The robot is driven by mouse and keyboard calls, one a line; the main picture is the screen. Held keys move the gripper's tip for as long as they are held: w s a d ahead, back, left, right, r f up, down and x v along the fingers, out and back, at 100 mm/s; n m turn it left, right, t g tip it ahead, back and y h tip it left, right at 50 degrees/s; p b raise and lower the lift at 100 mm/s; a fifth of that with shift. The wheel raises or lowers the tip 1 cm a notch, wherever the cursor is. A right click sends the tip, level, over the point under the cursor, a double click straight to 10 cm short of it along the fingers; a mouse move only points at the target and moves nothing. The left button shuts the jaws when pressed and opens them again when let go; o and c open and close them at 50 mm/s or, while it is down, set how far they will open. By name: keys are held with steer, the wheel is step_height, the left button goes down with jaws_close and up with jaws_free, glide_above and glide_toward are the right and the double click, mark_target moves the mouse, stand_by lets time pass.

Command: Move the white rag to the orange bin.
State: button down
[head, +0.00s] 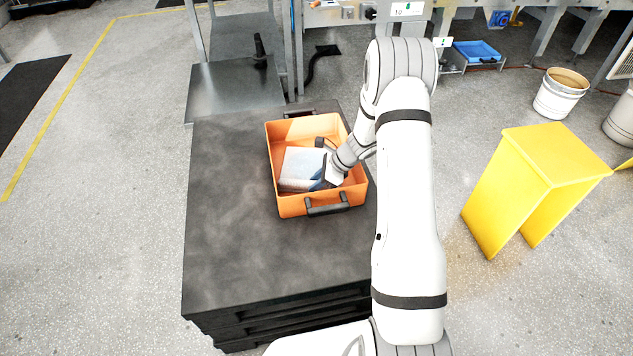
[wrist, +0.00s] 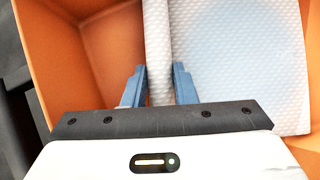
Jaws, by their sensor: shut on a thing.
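The orange bin (head: 292,206) stands on a dark platform, with black handles on its near and far sides. The white rag (head: 302,165) is inside the bin, lying toward its left and middle. In the wrist view the rag (wrist: 240,60) has a dimpled texture and a raised fold between my fingers. My gripper (head: 328,176) reaches down into the bin from the right. In the wrist view my gripper (wrist: 160,88) has its two blue fingers on either side of the fold, shut on it. The bin's wall (wrist: 40,60) shows at the left of that view.
The dark platform (head: 240,250) has free room left of and in front of the bin. A metal table (head: 225,90) adjoins its far side. A yellow stand (head: 545,165), a white bucket (head: 560,95) and a blue tray (head: 477,52) are to the right.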

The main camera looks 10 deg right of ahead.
jaws_free()
stand_by(0.9)
stand_by(0.4)
steer(key=shift+p+v, duration=2.9)
steer(key=shift+v, duration=1.7)
steer(key=shift+f, duration=0.1)
